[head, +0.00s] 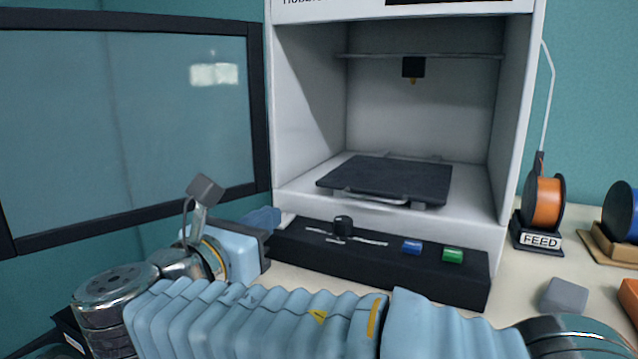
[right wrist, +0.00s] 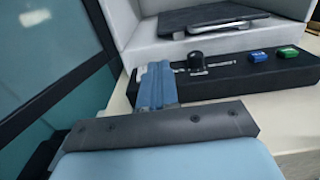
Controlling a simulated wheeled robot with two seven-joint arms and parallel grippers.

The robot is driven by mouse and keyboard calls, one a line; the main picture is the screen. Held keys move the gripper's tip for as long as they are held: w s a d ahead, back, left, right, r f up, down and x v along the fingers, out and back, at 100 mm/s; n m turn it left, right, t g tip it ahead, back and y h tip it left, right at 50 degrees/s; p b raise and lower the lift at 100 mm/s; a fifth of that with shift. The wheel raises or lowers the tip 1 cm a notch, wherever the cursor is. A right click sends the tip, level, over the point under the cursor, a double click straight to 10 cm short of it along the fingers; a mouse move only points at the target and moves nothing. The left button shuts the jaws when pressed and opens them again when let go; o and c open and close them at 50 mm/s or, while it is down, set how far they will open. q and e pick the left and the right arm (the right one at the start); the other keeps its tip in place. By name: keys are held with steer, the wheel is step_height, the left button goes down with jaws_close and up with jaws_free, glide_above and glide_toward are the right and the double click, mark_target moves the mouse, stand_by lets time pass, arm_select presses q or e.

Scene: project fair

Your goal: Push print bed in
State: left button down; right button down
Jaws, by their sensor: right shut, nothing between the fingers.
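The print bed (head: 388,180) is a dark flat plate inside the white, open-fronted printer (head: 308,100). It lies level, with its front edge and pale handle close to the printer's front ledge. It also shows at the top of the right wrist view (right wrist: 208,17). My right gripper (head: 283,218) is shut and empty, left of and below the bed, by the left end of the black control panel. In the right wrist view its blue fingers (right wrist: 154,70) lie together beside the panel, apart from the bed. My left gripper is not in view.
The control panel (head: 385,262) carries a black knob (head: 343,226), a blue button (head: 412,247) and a green button (head: 452,255). A dark-framed glass panel (head: 130,120) stands at left. An orange spool (head: 547,203) and a grey block (head: 564,295) are at right.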

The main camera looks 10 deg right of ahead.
mark_target(319, 182)
steer(key=p+x, duration=0.1)
steer(key=x, duration=1.3)
steer(key=shift+w, duration=0.1)
steer(key=x, duration=0.4)
steer(key=shift+d, duration=0.15)
steer(key=shift+d+r, duration=0.1)
steer(key=shift+r, duration=0.1)
